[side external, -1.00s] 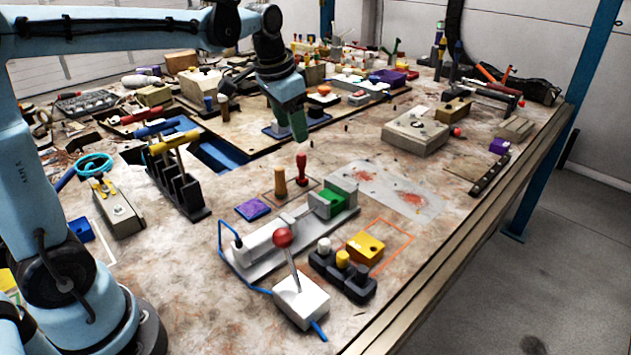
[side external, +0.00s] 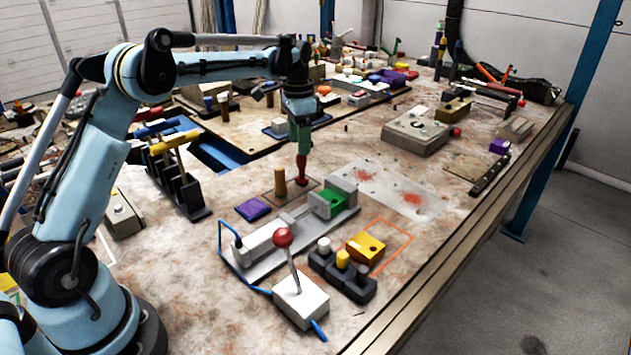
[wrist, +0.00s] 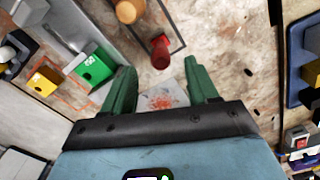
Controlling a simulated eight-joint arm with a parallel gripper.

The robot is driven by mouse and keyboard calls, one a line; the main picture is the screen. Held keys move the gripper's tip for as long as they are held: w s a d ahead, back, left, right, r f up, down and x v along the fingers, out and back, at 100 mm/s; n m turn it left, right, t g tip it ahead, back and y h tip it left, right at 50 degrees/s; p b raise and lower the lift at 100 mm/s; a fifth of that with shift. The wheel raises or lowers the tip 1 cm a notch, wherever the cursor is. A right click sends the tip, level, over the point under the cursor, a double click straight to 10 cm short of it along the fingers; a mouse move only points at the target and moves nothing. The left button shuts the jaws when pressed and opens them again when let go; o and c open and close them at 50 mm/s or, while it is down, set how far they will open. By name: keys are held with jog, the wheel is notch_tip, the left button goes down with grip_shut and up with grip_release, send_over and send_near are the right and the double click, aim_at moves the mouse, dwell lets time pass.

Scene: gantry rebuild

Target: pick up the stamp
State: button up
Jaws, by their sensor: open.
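The stamp (side external: 301,170) is the red, knobbed piece standing upright on the table at the far corner of a dark outlined rectangle, beside a light-brown wooden peg (side external: 280,182). My gripper (side external: 301,147) points down right over the stamp, and its green fingers hide the stamp's top in the side view. In the wrist view the stamp (wrist: 160,50) shows between and just beyond the tips of my gripper (wrist: 160,67), which is open. The wooden peg (wrist: 128,10) is close by, above and left of the stamp there. I cannot tell whether the fingers touch the stamp.
A purple pad (side external: 253,208) lies left of the peg. A grey vise-like fixture with a green block (side external: 331,204) stands in front. A red-knobbed lever box (side external: 300,301) and a yellow block (side external: 366,246) are nearer. A stained pale sheet (side external: 390,190) lies flat to the right.

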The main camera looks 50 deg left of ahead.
aim_at(302, 169)
jog(key=shift+w+f, duration=0.2)
jog(key=shift+f, duration=4.2)
grip_shut()
